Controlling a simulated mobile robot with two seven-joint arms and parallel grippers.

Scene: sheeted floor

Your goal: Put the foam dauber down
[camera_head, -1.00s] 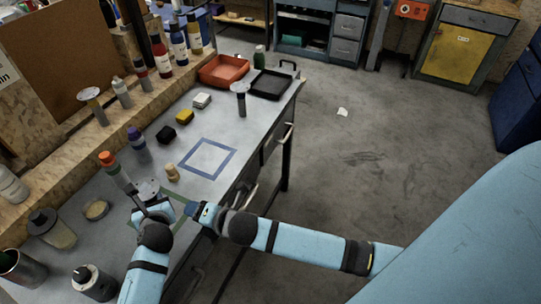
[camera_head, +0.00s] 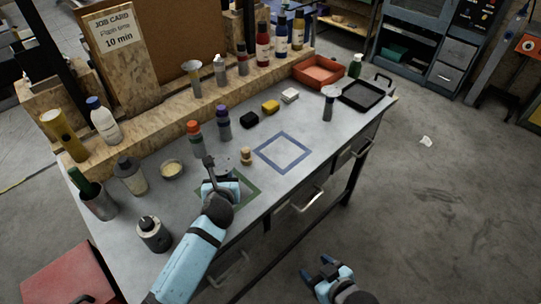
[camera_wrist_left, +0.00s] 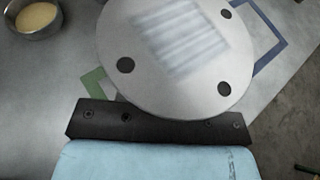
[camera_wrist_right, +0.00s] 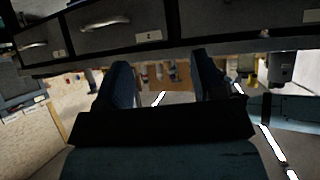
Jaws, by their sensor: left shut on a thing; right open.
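My left gripper (camera_head: 217,180) is shut over the green taped square (camera_head: 255,190) on the bench. In the left wrist view, a round pale disc with dark spots (camera_wrist_left: 160,80) covers its fingertips. The disc appears to be part of the held thing, which I take to be the foam dauber; its foam is not visible. In the head view, a grey rod stands up beside this gripper. My right gripper (camera_head: 322,270) is open and empty, off the bench's front side; its two fingers also show in the right wrist view (camera_wrist_right: 165,85).
A blue taped square (camera_head: 304,165) is empty. A small tan peg (camera_head: 246,156) stands between the squares. Orange-capped (camera_head: 195,140) and purple-capped (camera_head: 223,125) bottles stand behind. Black (camera_head: 362,95) and orange (camera_head: 318,72) trays are far right.

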